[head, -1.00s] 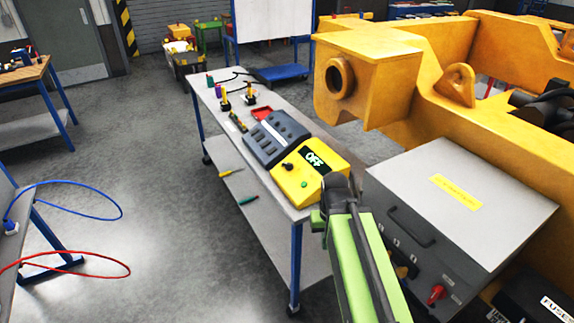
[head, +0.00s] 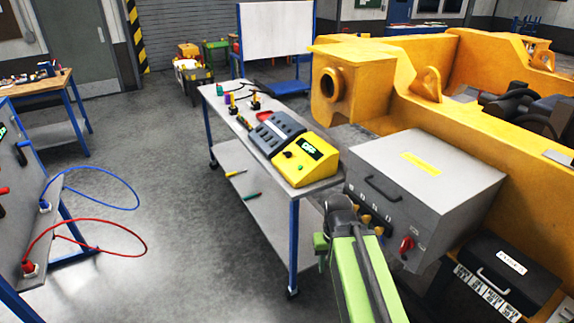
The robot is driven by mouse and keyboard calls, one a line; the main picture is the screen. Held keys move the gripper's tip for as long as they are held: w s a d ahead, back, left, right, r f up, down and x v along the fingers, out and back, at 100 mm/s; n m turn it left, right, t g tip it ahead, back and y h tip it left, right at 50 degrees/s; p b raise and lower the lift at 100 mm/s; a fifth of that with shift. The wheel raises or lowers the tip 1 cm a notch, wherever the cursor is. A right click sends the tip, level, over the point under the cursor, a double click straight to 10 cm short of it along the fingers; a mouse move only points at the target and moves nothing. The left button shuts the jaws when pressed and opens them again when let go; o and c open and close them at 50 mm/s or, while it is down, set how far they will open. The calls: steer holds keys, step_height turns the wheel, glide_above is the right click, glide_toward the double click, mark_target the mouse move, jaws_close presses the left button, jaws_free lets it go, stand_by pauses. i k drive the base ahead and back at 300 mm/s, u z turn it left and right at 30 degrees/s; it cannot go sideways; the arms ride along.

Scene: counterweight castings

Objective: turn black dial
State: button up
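The black dial (head: 288,154) is a small knob on the sloped face of a yellow control box (head: 322,170) near the front end of the grey-topped table. A dark display (head: 311,148) with green characters is beside it, too blurred to read surely, and a green button (head: 299,168) is below. My green arm reaches up from the bottom of the head view. My gripper (head: 321,244) shows only as a small green part beside the arm's dark joint, apart from the dial and nearer to me. Its fingers are not clear, so I cannot tell its opening.
A grey device (head: 275,137) sits behind the yellow box. A grey metal cabinet (head: 425,172) with a red switch (head: 406,244) stands to the right, near my arm. A large yellow casting (head: 450,95) is behind it. Floor (head: 160,160) is clear left of the table.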

mark_target(288, 153)
steer(key=u, duration=0.05)
steer(key=i, duration=1.2)
steer(key=u, duration=2.1)
steer(key=k, duration=0.65)
steer(key=z, duration=0.15)
steer(key=i, duration=0.6)
steer(key=u, duration=0.05)
